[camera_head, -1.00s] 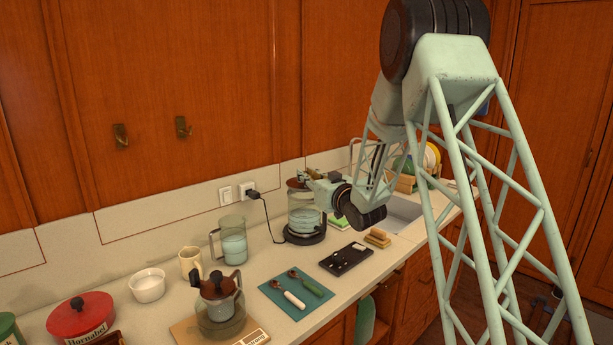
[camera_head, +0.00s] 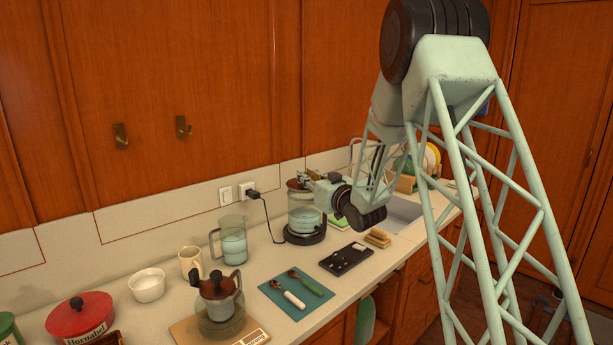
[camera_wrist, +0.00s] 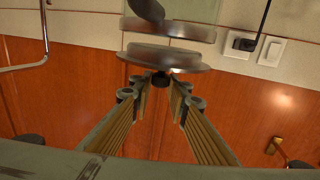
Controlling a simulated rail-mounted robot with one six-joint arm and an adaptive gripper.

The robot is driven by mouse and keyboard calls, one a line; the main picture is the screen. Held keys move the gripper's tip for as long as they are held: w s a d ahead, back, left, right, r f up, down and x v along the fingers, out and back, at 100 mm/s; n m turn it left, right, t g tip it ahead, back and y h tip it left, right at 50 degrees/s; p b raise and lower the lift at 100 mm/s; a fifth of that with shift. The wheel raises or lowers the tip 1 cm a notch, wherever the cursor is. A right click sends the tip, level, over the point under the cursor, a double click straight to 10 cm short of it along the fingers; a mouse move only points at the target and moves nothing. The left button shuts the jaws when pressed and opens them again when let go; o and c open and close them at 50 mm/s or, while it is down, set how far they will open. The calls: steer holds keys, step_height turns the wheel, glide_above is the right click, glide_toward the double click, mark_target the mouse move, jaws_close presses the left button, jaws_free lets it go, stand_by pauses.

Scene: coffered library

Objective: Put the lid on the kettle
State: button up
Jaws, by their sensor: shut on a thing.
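The clear glass kettle (camera_head: 304,216) stands on its black base at the back of the counter, with water in it. The brown lid (camera_head: 295,184) is at the kettle's mouth. In the wrist view the lid (camera_wrist: 165,57) is a round disc with a dark knob. My gripper (camera_head: 305,177) is just above the kettle, and in the wrist view its fingertips (camera_wrist: 161,90) are shut on the lid's knob. Whether the lid touches the rim all round, I cannot tell.
A glass pitcher (camera_head: 232,242) and a cream mug (camera_head: 191,263) stand left of the kettle. A black tray (camera_head: 346,260) and a teal mat (camera_head: 282,300) with spoons lie in front. The sink (camera_head: 402,212) is to the right. A cord runs to the wall socket (camera_head: 250,189).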

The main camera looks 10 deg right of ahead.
steer(key=shift+f, duration=1.4)
stand_by(0.4)
steer(key=o, duration=0.9)
steer(key=shift+o, duration=0.2)
steer(key=shift+s, duration=0.1)
steer(key=v, duration=1.2)
